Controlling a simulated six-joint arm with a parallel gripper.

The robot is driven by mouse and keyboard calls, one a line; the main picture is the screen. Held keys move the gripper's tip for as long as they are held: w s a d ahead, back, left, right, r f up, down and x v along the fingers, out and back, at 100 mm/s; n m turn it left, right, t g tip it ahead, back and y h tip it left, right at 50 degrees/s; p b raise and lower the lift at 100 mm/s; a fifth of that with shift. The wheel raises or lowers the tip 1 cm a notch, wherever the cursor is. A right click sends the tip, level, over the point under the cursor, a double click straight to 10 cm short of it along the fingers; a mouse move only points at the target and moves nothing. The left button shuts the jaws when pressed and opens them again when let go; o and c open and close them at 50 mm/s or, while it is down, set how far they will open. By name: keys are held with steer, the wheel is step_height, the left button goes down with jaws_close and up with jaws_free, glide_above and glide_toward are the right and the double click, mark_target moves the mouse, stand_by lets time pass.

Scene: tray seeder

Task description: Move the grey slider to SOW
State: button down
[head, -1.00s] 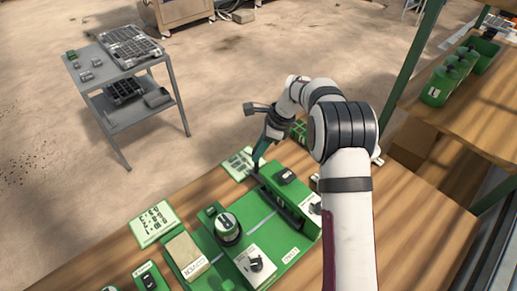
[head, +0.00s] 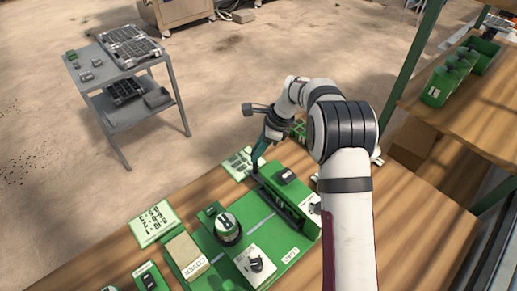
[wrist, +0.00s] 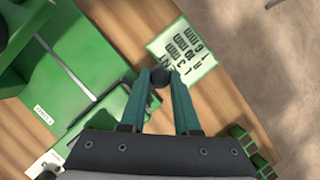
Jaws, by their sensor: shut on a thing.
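My gripper (head: 256,168) is at the far end of the long dark green bar on the green machine. In the wrist view my gripper (wrist: 160,76) has its two teal fingers shut on a small dark round knob (wrist: 160,78). The knob appears to be the slider's grip, but its link to the machine is hidden by the fingers and wrist. The green machine (wrist: 85,45) fills the left of the wrist view and also shows in the head view (head: 262,222). I cannot read a SOW mark in either view.
A cream block labelled COVER (head: 186,255), a round dark-topped knob (head: 228,228) and a dial on a white plate (head: 256,265) stand left of the bar. A printed card (wrist: 183,52) lies beyond the fingers; another card (head: 154,223) lies at left on the wooden table (head: 415,225).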

steer(key=s+a, duration=1.4)
steer(key=c, duration=0.6)
jaws_free()
steer(key=shift+d, duration=0.1)
steer(key=v, duration=1.5)
steer(key=shift+d+r, duration=0.2)
steer(key=shift+r, duration=0.15)
